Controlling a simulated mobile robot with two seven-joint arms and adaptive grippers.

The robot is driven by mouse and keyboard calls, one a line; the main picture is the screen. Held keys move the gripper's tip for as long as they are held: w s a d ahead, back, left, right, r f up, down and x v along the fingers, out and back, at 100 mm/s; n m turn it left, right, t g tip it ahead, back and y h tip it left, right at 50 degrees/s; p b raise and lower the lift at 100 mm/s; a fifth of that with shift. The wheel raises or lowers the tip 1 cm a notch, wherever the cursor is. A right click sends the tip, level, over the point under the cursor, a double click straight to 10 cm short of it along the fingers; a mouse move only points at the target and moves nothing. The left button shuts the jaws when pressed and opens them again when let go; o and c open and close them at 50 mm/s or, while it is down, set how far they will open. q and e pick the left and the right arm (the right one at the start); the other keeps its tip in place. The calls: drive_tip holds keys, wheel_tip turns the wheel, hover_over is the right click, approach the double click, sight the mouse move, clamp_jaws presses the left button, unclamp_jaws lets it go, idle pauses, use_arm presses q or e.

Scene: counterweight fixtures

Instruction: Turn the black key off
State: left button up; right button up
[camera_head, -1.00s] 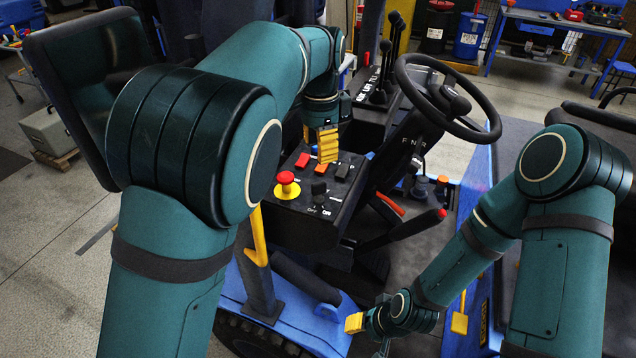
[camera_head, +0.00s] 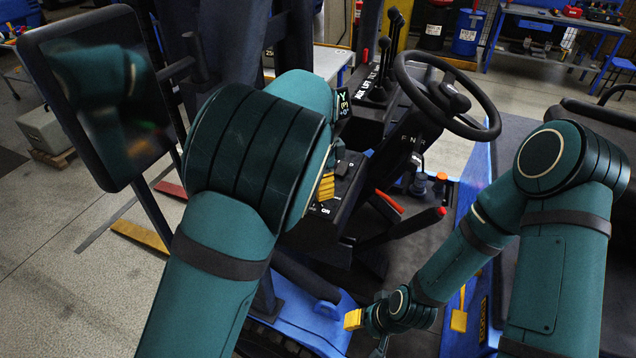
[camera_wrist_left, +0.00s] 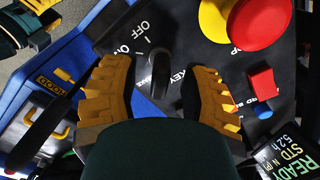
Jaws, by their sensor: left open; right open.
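The black key (camera_wrist_left: 158,74) stands on the dark control panel (camera_wrist_left: 115,25), near printed OFF and KEY labels, in the left wrist view. My left gripper (camera_wrist_left: 161,72) is open, with one yellow finger on each side of the key and visible gaps between. In the head view my left gripper (camera_head: 326,187) is low over the panel, mostly behind my own arm, and the key is hidden there. My right gripper (camera_head: 354,320) is open and empty, low near the blue vehicle body, away from the panel.
A red mushroom button (camera_wrist_left: 262,22) on a yellow base sits close to the key on the panel. A red switch (camera_wrist_left: 261,80) is also near the fingers. The steering wheel (camera_head: 412,95) and levers (camera_head: 384,60) stand behind. A red-tipped lever (camera_head: 440,211) is to the right.

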use_arm(q)
clamp_jaws()
drive_tip(key=n, duration=0.4)
drive_tip(key=shift+f+n, duration=0.1)
drive_tip(key=shift+n, duration=2.4)
unclamp_jaws()
